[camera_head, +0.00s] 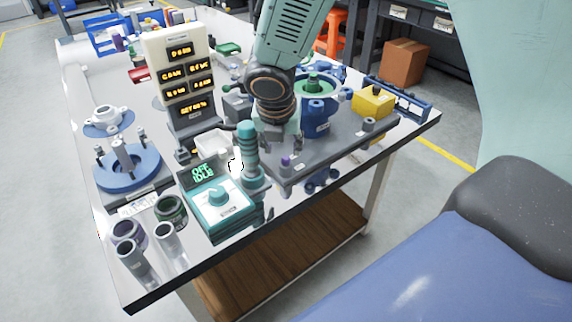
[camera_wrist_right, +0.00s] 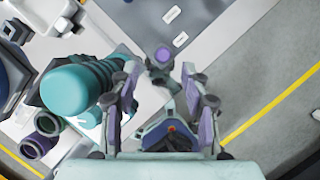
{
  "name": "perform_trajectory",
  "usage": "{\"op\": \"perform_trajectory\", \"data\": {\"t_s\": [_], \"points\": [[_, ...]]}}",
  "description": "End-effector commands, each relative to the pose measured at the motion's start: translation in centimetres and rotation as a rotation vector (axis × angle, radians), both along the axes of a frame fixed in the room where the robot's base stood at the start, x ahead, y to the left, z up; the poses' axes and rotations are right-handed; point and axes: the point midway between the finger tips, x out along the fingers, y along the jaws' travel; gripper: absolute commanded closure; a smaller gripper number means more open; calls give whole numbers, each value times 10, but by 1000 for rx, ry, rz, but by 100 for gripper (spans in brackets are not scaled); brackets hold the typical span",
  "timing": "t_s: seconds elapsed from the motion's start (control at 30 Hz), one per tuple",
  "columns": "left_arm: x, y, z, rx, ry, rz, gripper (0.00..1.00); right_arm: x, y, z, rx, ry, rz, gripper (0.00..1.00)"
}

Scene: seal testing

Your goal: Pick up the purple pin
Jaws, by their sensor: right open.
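The purple pin (camera_head: 286,161) stands upright near the front corner of a grey plate, its purple top showing. In the right wrist view the pin's round purple top (camera_wrist_right: 163,55) lies just beyond the fingertips, roughly centred between them. My right gripper (camera_head: 284,146) is open and empty, pointing down above the pin. Both spread fingers show in the right wrist view (camera_wrist_right: 161,80), with a gap between them. The pin's lower part is hard to make out. My left gripper is in neither view.
A teal ribbed post (camera_head: 248,150) stands close to the left of the pin; it looms large in the right wrist view (camera_wrist_right: 82,90). A teal control box (camera_head: 217,203) is at front left, a blue valve body (camera_head: 316,118) to the right. The table's front edge is close by.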

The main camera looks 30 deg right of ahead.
Motion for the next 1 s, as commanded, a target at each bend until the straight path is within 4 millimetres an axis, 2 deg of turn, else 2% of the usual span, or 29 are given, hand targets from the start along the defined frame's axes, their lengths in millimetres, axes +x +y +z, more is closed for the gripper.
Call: {"op": "perform_trajectory", "data": {"t_s": [0.43, 0.8, 1.0], "points": [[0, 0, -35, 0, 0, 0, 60, 12, -18, -43, 1, 1, -1, 54], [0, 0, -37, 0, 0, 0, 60, 16, -20, -48, 1, 0, -2, 54], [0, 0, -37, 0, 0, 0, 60, 16, -20, -48, 0, 0, -1, 70]]}}
